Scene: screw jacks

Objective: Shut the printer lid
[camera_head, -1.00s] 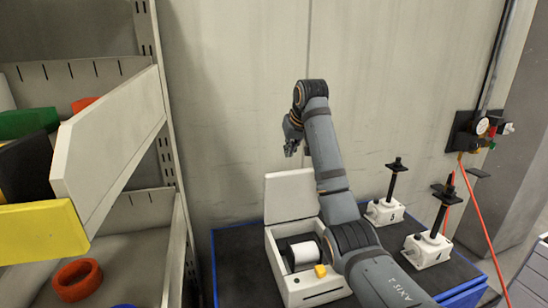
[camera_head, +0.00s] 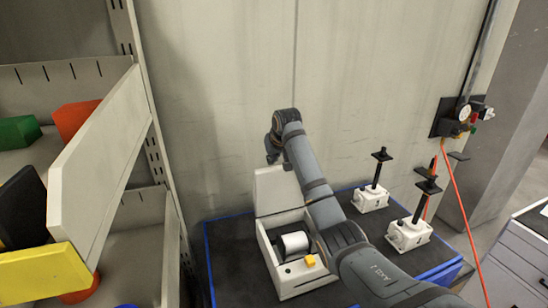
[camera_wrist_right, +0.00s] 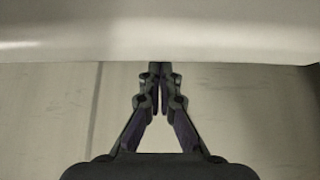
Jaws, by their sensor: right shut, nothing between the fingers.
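The printer (camera_head: 303,282) is a white box on the dark bench, with a white roll (camera_head: 295,242) inside and an orange-yellow button at its front. Its lid (camera_head: 272,192) stands open, raised at the back of the box. My right gripper (camera_head: 273,158) is at the top edge of the lid, seemingly behind it; its fingertips are hard to make out there. In the right wrist view the gripper (camera_wrist_right: 160,66) is shut and empty, its tips close to the edge of a pale panel, likely the lid (camera_wrist_right: 160,30). I cannot tell whether they touch. My left gripper is out of view.
Two white screw jacks (camera_head: 371,200) and (camera_head: 408,236) with black spindles stand on the bench (camera_head: 225,270) right of my arm. A shelf rack (camera_head: 100,150) with coloured bins is at left. A wall (camera_head: 220,90) is close behind the printer.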

